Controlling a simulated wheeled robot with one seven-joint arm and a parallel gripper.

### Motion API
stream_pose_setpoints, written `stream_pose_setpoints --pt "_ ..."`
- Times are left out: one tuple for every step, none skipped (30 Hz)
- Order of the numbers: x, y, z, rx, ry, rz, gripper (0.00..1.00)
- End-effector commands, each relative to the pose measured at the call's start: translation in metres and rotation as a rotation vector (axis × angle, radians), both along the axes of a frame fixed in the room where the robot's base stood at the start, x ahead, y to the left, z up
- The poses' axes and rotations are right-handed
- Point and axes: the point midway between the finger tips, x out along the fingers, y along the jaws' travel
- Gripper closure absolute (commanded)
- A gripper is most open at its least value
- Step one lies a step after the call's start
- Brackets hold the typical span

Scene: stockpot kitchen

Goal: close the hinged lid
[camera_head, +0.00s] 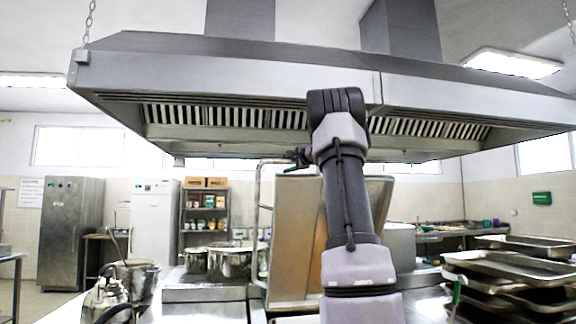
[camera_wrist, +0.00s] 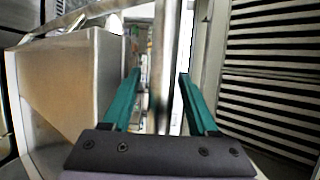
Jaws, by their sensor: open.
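The hinged lid (camera_head: 298,240) stands raised, close to upright, in the middle of the head view, with its brownish inner face partly hidden behind my arm. A thin metal bar (camera_head: 259,190) runs up beside its left edge and bends over near the top. My gripper (camera_head: 296,158) is at the lid's upper edge, small and partly hidden by my arm. In the wrist view my gripper (camera_wrist: 158,88) has its two green fingers apart. A vertical metal bar (camera_wrist: 164,50) shows between them; contact cannot be told. The lid (camera_wrist: 65,95) fills the left of that view.
The extractor hood (camera_head: 230,90) hangs low over my arm; its slats (camera_wrist: 270,75) are on the right in the wrist view. Stockpots (camera_head: 232,262) stand left of the lid. Stacked metal trays (camera_head: 515,270) are at the right.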

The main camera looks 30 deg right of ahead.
Motion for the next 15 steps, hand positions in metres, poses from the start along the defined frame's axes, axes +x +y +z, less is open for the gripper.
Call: stream_pose_setpoints --pt "0.0016 0.0001 -0.0004 0.0 0.0 0.0 0.41" --pt "0.0019 0.0002 -0.0005 0.0 0.0 0.0 0.41" --pt "0.0021 0.0002 -0.0004 0.0 0.0 0.0 0.41" --pt "0.0021 0.0002 -0.0004 0.0 0.0 0.0 0.41" --pt "0.002 0.0002 -0.0004 0.0 0.0 0.0 0.41" --pt "0.0019 0.0002 -0.0003 0.0 0.0 0.0 0.41" --pt "0.0018 0.0001 -0.0003 0.0 0.0 0.0 0.41" --pt "0.0018 0.0001 -0.0003 0.0 0.0 0.0 0.41" --pt "0.0017 0.0001 -0.0003 0.0 0.0 0.0 0.52" --pt "0.0017 0.0001 -0.0003 0.0 0.0 0.0 0.64" --pt "0.0017 0.0 -0.0003 0.0 0.0 0.0 0.75" --pt "0.0016 0.0 -0.0003 0.0 0.0 0.0 0.9" --pt "0.0016 0.0 -0.0003 0.0 0.0 0.0 1.0" --pt "0.0016 0.0 -0.0003 0.0 0.0 0.0 1.0" --pt "0.0015 0.0 -0.0002 0.0 0.0 0.0 1.0"
